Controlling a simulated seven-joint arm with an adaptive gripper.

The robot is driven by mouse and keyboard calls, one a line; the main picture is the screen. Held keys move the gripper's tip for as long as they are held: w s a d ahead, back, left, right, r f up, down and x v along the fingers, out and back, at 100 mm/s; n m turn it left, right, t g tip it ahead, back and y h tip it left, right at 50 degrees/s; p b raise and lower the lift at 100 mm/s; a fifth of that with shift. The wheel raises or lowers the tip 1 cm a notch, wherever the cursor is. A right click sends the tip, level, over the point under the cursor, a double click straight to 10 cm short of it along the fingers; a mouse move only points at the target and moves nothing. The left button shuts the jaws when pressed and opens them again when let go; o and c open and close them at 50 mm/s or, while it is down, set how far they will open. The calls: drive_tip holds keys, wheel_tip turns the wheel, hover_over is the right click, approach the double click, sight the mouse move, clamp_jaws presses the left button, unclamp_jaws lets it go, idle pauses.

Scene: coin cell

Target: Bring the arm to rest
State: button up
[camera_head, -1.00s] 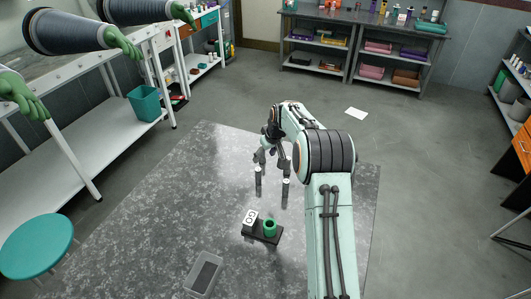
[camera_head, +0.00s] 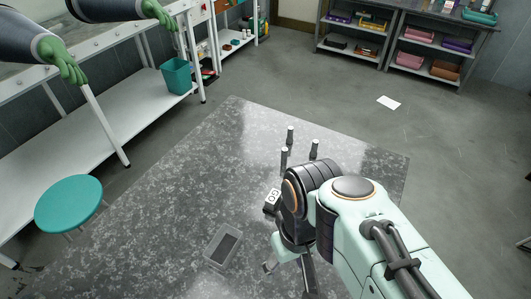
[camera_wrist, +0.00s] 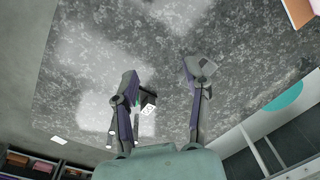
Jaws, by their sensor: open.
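My gripper (camera_head: 290,278) is in the near part of the head view, low in the picture, with its fingers partly hidden by my arm. In the wrist view my gripper (camera_wrist: 161,72) has its two fingers spread well apart, with nothing between the tips but the speckled table (camera_wrist: 90,60) beyond. My arm is bent over the right part of the table (camera_head: 190,200) in the head view.
A black block with a white marked face (camera_head: 271,200) is beside my arm. A grey tray (camera_head: 223,246) lies left of my gripper. The table's left part is clear.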

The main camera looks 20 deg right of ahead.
drive_tip(key=s, duration=0.1)
drive_tip(key=s+f, duration=0.1)
drive_tip(key=s, duration=0.1)
drive_tip(key=shift+s+a, duration=0.15)
drive_tip(key=shift+s, duration=0.15)
